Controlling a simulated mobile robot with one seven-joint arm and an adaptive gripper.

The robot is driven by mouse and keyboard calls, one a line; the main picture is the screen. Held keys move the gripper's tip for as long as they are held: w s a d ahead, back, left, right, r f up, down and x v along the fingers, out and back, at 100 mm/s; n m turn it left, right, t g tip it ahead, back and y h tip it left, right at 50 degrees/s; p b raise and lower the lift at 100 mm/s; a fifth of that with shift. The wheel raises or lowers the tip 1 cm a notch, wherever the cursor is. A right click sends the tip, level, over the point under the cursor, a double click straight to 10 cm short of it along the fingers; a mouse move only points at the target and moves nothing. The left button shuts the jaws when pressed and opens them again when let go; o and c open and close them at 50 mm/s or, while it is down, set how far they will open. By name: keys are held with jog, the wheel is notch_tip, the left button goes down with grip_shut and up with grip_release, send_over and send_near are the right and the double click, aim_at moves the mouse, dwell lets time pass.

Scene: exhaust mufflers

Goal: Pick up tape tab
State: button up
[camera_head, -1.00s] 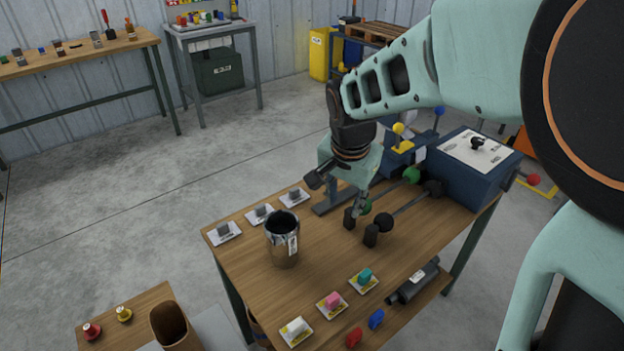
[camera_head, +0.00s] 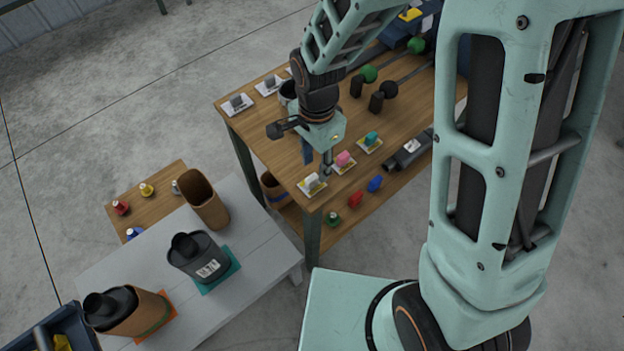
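Three small coloured pieces sit on labelled cards along the near edge of the wooden workbench: a white piece (camera_head: 312,180), a pink piece (camera_head: 343,158) and a teal piece (camera_head: 372,138). I cannot tell which one is the tape tab. My gripper (camera_head: 318,164) points down over the bench, close to the white and pink pieces. A grey finger shows between them in the picture, and a dark blue part shows to its left. Whether the fingers touch anything is too small to tell.
Grey pieces on cards (camera_head: 268,85) lie at the far left edge. Red (camera_head: 355,199) and blue (camera_head: 375,184) pieces lie on the lower shelf. A grey table (camera_head: 262,262) with mufflers stands front left.

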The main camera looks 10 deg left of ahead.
aim_at(314, 177)
jog(key=shift+s+a+f, duration=0.1)
jog(key=shift+a+f, duration=0.05)
jog(key=shift+f, duration=1.2)
jog(key=shift+s+a+f, duration=0.1)
jog(key=shift+f, duration=1.25)
jog(key=c, duration=0.8)
